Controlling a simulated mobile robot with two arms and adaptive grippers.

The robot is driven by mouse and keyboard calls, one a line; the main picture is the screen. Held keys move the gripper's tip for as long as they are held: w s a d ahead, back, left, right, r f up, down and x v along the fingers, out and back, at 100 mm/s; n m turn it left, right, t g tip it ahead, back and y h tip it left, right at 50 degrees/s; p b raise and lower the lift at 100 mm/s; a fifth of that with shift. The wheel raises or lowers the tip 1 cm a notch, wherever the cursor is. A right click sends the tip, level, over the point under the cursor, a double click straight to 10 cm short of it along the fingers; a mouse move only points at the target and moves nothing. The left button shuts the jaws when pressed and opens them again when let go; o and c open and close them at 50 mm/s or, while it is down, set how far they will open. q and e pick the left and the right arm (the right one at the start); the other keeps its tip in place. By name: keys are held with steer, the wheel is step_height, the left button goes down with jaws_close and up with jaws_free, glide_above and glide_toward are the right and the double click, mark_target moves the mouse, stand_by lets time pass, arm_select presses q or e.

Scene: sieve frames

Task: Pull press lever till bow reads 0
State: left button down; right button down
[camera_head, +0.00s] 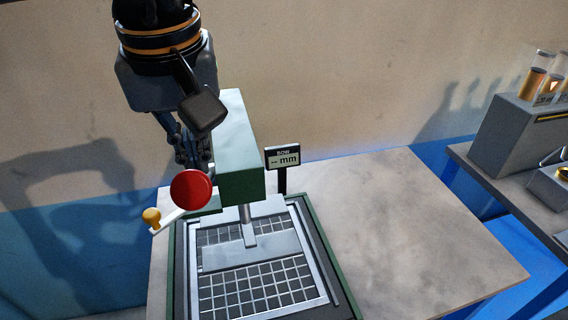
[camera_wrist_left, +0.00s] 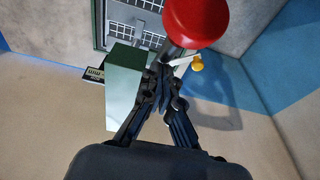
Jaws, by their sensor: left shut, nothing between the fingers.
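The green press (camera_head: 240,150) stands on the table, with its ram and flat plate (camera_head: 250,252) over a gridded sieve frame (camera_head: 262,290). The press lever ends in a big red ball (camera_head: 192,189); the ball also shows in the wrist view (camera_wrist_left: 195,20). A small yellow knob (camera_head: 151,216) sits on a white arm left of the ball. The bow display (camera_head: 283,158) reads "-- mm". My left gripper (camera_head: 192,160) is just above and behind the red ball, beside the press head. Its fingers (camera_wrist_left: 162,72) are shut and empty. Part of the lever is hidden behind ball and gripper.
The grey table (camera_head: 420,230) is clear to the right of the press. A second table at the right holds a grey box (camera_head: 520,135) with glass tubes (camera_head: 537,80). A wall (camera_head: 340,60) stands close behind.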

arm_select(q)
steer(key=shift+s+d+f, duration=0.15)
steer(key=shift+s+f, duration=0.25)
steer(key=shift+s, duration=0.05)
steer(key=shift+s+d+f+b, duration=0.15)
steer(key=shift+s+f+b, duration=0.4)
steer(key=shift+f+b, duration=0.4)
steer(key=shift+s, duration=0.25)
